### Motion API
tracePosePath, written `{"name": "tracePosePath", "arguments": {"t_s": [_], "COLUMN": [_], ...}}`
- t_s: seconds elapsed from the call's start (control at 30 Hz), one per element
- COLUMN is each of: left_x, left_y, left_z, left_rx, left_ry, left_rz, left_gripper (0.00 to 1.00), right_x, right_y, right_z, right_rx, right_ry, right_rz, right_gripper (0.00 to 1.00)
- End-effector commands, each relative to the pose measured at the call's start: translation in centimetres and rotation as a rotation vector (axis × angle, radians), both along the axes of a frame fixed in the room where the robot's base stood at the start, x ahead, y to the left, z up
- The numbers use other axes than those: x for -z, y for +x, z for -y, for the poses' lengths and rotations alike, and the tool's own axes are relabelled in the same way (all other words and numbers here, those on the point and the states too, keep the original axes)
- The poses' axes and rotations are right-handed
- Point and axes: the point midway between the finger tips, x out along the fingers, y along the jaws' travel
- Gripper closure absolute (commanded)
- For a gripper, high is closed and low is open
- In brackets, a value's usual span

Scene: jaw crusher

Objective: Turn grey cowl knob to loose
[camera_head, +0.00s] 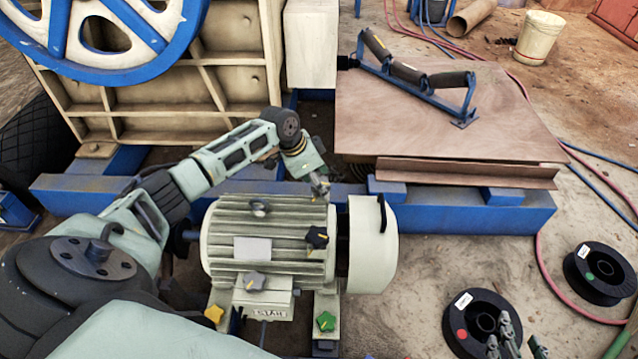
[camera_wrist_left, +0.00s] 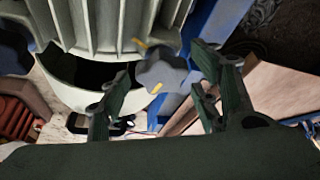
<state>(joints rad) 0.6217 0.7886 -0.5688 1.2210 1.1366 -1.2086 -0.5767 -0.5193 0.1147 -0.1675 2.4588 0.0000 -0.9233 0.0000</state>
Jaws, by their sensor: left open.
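A grey knob with a yellow mark (camera_wrist_left: 160,75) lies between the spread fingers of my open left gripper (camera_wrist_left: 160,92) in the left wrist view. I see no clear finger contact with it. In the head view my left arm reaches over the ribbed motor (camera_head: 270,215), its gripper (camera_head: 321,186) small and partly hidden beside the pale cowl (camera_head: 370,250). A dark knob (camera_head: 317,237) and another grey knob (camera_head: 255,280) are on the motor's near side. My right gripper (camera_head: 515,335) is low at the right, open and empty, partly cut by the edge.
A yellow knob (camera_head: 214,313) and a green knob (camera_head: 326,321) are at the motor's feet. Black spools (camera_head: 600,272) and hoses are at right.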

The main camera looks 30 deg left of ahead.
Motion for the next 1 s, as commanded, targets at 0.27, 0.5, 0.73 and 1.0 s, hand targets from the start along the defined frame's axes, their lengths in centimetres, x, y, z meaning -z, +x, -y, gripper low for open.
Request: {"name": "tracePosePath", "arguments": {"t_s": [0.27, 0.5, 0.73, 1.0], "left_x": [0.20, 0.19, 0.20, 0.11], "left_y": [0.08, 0.08, 0.06, 0.09], "left_z": [0.09, 0.08, 0.15, 0.24], "left_rx": [0.000, 0.000, 0.001, 0.028], "left_ry": [0.000, 0.000, -0.001, -0.004], "left_rz": [0.000, 0.000, -0.001, -0.002], "left_gripper": [0.43, 0.56, 0.77, 0.85], "right_x": [-0.36, -0.32, -0.30, 0.17], "right_y": [0.29, 0.27, 0.27, -0.31], "right_z": [-0.14, -0.12, -0.11, 0.12], "right_rx": [-0.001, -0.001, -0.001, 0.001], "right_ry": [0.005, 0.005, 0.004, -0.005], "right_rz": [0.020, 0.019, 0.018, -0.022], "right_gripper": [0.60, 0.60, 0.60, 0.60]}}
